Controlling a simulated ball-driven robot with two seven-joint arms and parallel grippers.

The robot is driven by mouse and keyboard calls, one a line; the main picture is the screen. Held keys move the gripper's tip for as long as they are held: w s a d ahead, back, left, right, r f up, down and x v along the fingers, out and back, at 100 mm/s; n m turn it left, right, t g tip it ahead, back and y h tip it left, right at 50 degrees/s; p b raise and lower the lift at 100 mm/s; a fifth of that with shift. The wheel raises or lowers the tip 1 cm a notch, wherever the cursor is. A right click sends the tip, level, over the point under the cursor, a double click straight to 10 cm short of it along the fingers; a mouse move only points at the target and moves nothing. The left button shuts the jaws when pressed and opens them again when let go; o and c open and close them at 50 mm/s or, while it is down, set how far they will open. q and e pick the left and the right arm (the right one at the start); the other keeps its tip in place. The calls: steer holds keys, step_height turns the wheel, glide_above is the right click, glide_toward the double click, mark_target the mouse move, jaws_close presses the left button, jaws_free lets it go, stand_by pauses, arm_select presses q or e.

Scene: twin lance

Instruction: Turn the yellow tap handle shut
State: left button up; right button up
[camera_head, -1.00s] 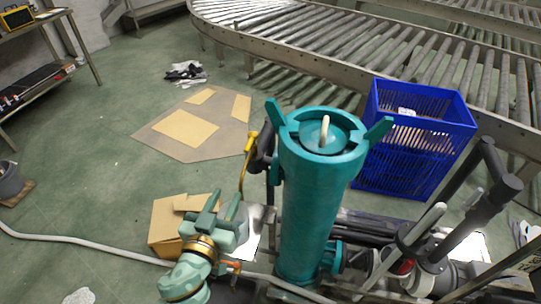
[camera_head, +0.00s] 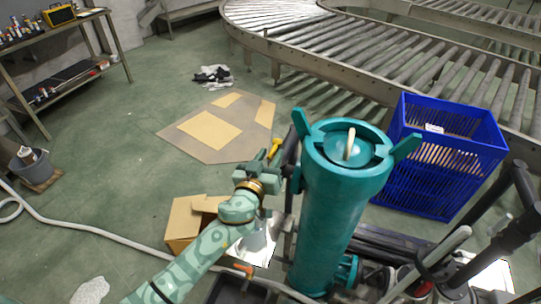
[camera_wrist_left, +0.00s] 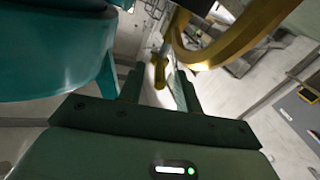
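The yellow tap handle (camera_head: 274,148) shows just left of the tall teal cylinder (camera_head: 338,220) in the head view; my left gripper partly hides the tap below it. My left gripper (camera_head: 268,168) is at the tap, close beside the cylinder. In the left wrist view, the two fingers of my left gripper (camera_wrist_left: 158,80) stand apart. The slim end of a yellow part (camera_wrist_left: 160,62) shows in the gap between their tips; I cannot tell whether they touch it. A thick curved yellow piece (camera_wrist_left: 240,45) crosses the upper right. My right gripper is not in view.
The teal cylinder (camera_wrist_left: 45,50) fills the left wrist view's upper left. A blue crate (camera_head: 440,165) stands behind the cylinder, by the roller conveyor (camera_head: 400,55). Dark pipes (camera_head: 500,225) are at right. A cardboard box (camera_head: 183,222) and a hose (camera_head: 90,228) lie on the floor.

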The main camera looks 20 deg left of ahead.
arm_select(q)
steer(key=shift+w, duration=0.45)
jaws_close()
